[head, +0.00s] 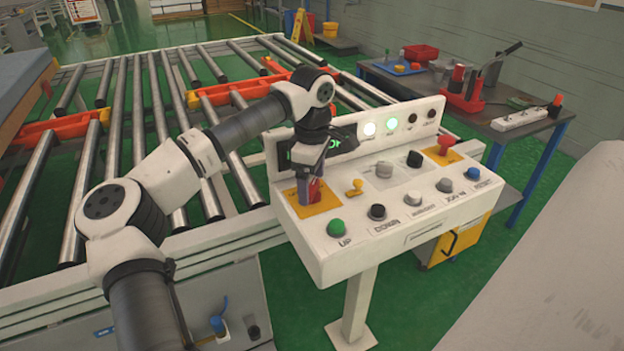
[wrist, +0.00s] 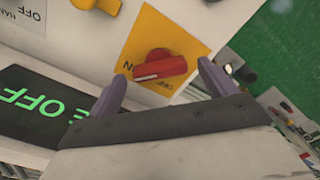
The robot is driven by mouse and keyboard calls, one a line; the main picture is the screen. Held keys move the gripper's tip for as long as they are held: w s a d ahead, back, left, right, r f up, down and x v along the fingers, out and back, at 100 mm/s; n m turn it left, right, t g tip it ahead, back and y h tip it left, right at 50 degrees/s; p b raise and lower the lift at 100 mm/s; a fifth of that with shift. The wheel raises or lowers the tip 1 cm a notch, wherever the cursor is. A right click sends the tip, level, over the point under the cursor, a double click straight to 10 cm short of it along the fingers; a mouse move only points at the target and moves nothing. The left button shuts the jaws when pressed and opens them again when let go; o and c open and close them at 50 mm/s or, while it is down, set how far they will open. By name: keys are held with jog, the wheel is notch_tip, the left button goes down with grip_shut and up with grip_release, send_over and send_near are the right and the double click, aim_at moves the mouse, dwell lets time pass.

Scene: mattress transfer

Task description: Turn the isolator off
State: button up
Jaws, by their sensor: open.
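The isolator is a red rotary handle (wrist: 160,66) on a yellow plate (wrist: 187,42) in the wrist view. In the head view the red handle (head: 316,190) sits on its yellow plate (head: 325,208) at the left end of the control panel (head: 375,257). "ON" lettering shows beside the handle in the wrist view, partly covered by a finger. My gripper (wrist: 160,88) is open, its two purple fingertips on either side of the handle. In the head view my gripper (head: 312,190) points down over the plate. I cannot tell whether the fingers touch the handle.
A yellow selector switch (head: 354,187) sits right of the isolator. A green UP button (head: 337,228) and several other buttons line the panel front. A red emergency button (head: 444,146) is at the far right. A display with green letters (wrist: 40,105) stands behind. Rollers lie to the left.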

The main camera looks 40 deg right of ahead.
jog(key=shift+f, duration=0.5)
jog(key=c, duration=1)
